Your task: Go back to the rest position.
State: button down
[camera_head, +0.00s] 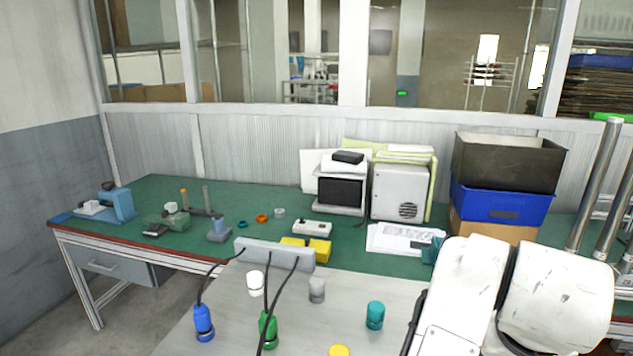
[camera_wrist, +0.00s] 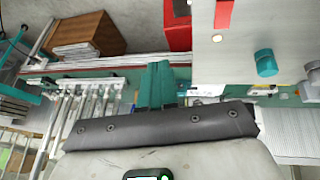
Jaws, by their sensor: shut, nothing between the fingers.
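My arm stands at the lower right of the head view, over the right side of the near grey table (camera_head: 215,320). My gripper (camera_wrist: 155,85) shows in the wrist view as two teal fingers pressed together, with nothing between them. Its teal tip also shows beside the white arm links in the head view (camera_head: 432,250). In the wrist view the fingers are clear of the grey table (camera_wrist: 238,62) and of the teal cap (camera_wrist: 266,63) on it.
The near table carries a blue connector (camera_head: 203,323), a green connector (camera_head: 268,328), a white cap (camera_head: 256,283), a grey cap (camera_head: 317,290) and a yellow cap (camera_head: 339,351). Behind, a green bench (camera_head: 290,222) holds tools, a monitor (camera_head: 341,192) and stacked bins (camera_head: 500,205).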

jog(key=s+d+f+n, duration=0.1)
jog(key=s+d+f, duration=0.3)
jog(key=f, duration=0.4)
jog(key=s+d+f+n, duration=0.1)
jog(key=s+d+f, duration=0.35)
jog(key=f, duration=0.35)
jog(key=s+a+f+g+y, duration=0.1)
jog(key=s+a+f, duration=0.3)
jog(key=s+f, duration=0.2)
jog(key=s+a+f+g+y, duration=0.2)
jog(key=s+a+f, duration=0.2)
jog(key=s+f, duration=0.3)
jog(key=s, duration=0.4)
jog(key=shift+f+n+g, duration=0.25)
jog(key=shift+n+g, duration=0.05)
jog(key=shift+n, duration=0.1)
jog(key=shift+a, duration=0.1)
